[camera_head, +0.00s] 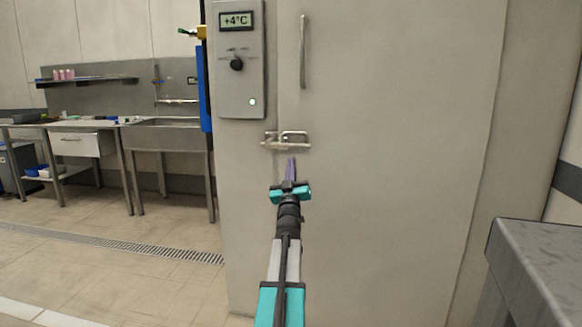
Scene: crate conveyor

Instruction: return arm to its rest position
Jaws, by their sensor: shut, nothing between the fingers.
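My gripper (290,168) is in the middle of the head view, at the end of my teal and grey arm, which reaches forward and up from the bottom edge. The fingertips show just below a metal latch (287,139) on a large pale door (390,160). I cannot tell whether they touch the door or the latch. The latch lies across the left edge of the door, which looks closed.
A control box (240,60) reading +4°C is left of the door, whose vertical handle (303,50) is above the latch. A steel sink bench (168,138) stands at the back left. A grey metal surface (545,275) is close at right. Tiled floor (110,265) at left is clear.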

